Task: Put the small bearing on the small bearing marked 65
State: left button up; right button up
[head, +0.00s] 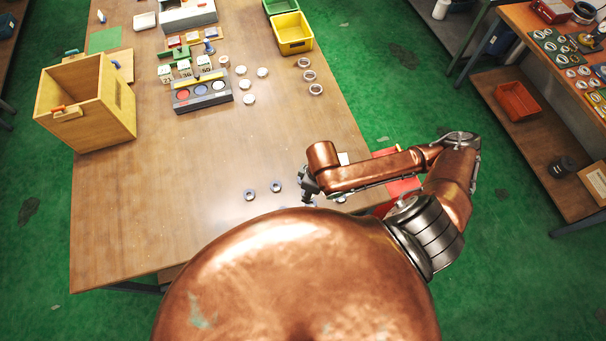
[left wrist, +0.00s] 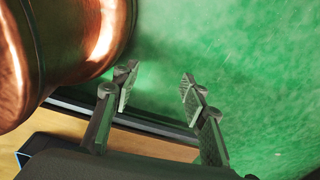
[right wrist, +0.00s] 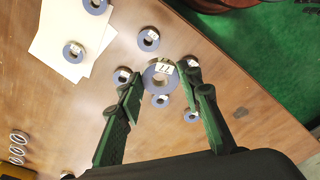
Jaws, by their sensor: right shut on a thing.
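My right gripper (right wrist: 158,82) is shut on a grey bearing ring (right wrist: 160,86) with a white label. The label looks like 77 or 11, but I cannot be sure. It appears held above the table. Other labelled small rings lie below and around it: one (right wrist: 149,39) beyond it, one (right wrist: 123,75) at the left finger, one (right wrist: 191,116) near the right finger. I cannot read which is marked 65. In the head view my right gripper (head: 309,190) is over the table's near edge. My left gripper (left wrist: 158,78) is open and empty.
White sheets (right wrist: 60,28) lie under two rings. The wooden table (head: 170,190) is clear at front left. A wooden box (head: 118,97), a dark tray (head: 203,103) and several bearings (head: 309,75) stand farther back. A red bin (head: 403,187) is beside my right arm.

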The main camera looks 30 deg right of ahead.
jog(key=shift+s+f+n+b, duration=0.15)
jog(key=shift+s+n+b, duration=0.15)
jog(key=shift+s, duration=0.4)
jog(key=w+b, duration=0.1)
jog(key=w+f+b, duration=0.1)
jog(key=b, duration=0.1)
jog(key=shift+d+f, duration=0.25)
jog(key=shift+d, duration=0.05)
jog(key=w+d+f, duration=0.1)
jog(key=w+f, duration=0.1)
jog(key=w, duration=0.1)
jog(key=w+d+f, duration=0.1)
jog(key=w+f, duration=0.1)
jog(key=w, duration=0.1)
jog(key=w+d+f, duration=0.1)
jog(key=w+f, duration=0.2)
jog(key=shift+w+d, duration=0.3)
jog(key=shift+w, duration=0.1)
jog(key=shift+w+d+f, duration=0.1)
jog(key=shift+w+f, duration=0.25)
jog(key=shift+f, duration=0.05)
pick_arm(q)
jog(key=shift+w+d+f, duration=0.1)
jog(key=shift+w+f, duration=0.5)
jog(key=shift+f, duration=0.2)
jog(key=shift+w+f, duration=0.55)
jog(key=shift+f, duration=0.2)
pick_arm(e)
jog(key=shift+w+f, duration=0.15)
jog(key=shift+f, duration=1.55)
